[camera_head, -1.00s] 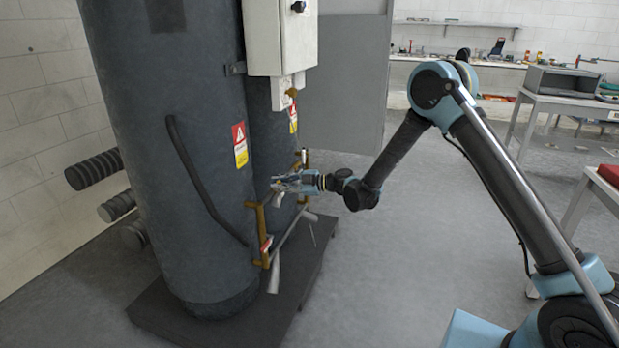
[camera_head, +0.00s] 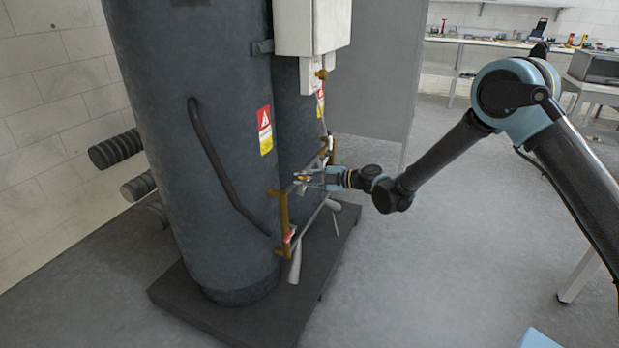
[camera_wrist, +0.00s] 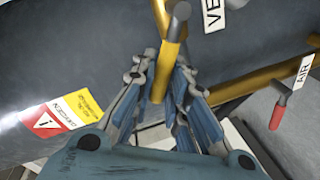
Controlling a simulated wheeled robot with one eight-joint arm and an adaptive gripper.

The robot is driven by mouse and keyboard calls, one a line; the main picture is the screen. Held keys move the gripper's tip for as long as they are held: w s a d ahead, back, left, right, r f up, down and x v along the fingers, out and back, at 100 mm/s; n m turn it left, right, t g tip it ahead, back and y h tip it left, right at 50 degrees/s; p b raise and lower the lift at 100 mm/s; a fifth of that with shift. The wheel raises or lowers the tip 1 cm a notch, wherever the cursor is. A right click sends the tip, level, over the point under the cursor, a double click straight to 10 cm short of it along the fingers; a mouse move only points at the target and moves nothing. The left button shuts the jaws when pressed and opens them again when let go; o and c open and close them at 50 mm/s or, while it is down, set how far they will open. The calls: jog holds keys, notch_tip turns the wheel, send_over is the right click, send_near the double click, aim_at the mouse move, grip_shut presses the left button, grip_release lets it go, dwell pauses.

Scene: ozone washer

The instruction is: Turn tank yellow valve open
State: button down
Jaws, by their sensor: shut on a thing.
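The yellow valve handle (camera_wrist: 168,65) shows in the wrist view as a brass-yellow bar with a grey round end. It runs down between the fingers of my gripper (camera_wrist: 165,100), which are shut on it. In the head view, my gripper (camera_head: 307,180) is at the brass pipework on the front of the dark tank (camera_head: 205,140). A small yellow bit of the handle shows between the fingers there. The valve's body and the exact finger contact are partly hidden, and I cannot tell the valve's position.
A red lever (camera_wrist: 278,115) and an "AIR" label (camera_wrist: 305,70) are to the right in the wrist view. Brass pipes (camera_head: 284,218) are close beside my gripper. A second tank stands behind.

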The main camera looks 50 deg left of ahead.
jog(key=shift+s+d, duration=0.1)
jog(key=shift+s, duration=0.05)
jog(key=c, duration=1.6)
grip_release()
jog(key=shift+o, duration=0.2)
jog(key=v, duration=1.2)
